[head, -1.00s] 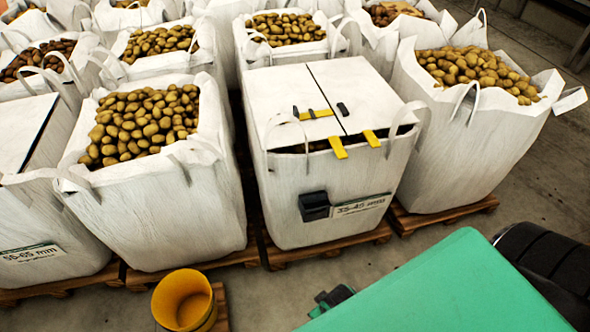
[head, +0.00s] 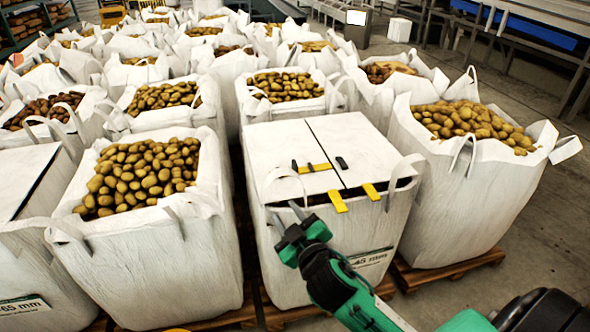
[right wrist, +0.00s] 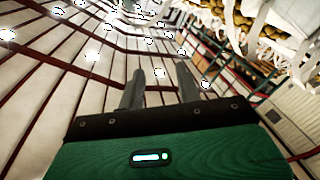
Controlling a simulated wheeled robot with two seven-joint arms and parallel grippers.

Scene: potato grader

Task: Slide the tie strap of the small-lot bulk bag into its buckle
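The small-lot bulk bag (head: 255,180) stands in the middle of the head view, its top closed by two white flaps. A yellow strap (head: 316,168) with dark pieces lies near the seam, and a small dark piece (head: 341,162) lies across the seam from it. I cannot tell for sure which piece is the buckle. Two yellow tabs (head: 337,201) (head: 371,191) hang over the front edge. My right gripper (head: 287,213) is at the bag's front left, below the rim; its fingers (right wrist: 160,82) are apart and empty in the right wrist view. My left gripper is out of view.
An open bag of potatoes (head: 90,255) stands close on the left, another (head: 430,150) on the right, with more rows behind. A pallet (head: 450,272) edge sticks out at the right. Open floor (head: 540,240) shows at the far right.

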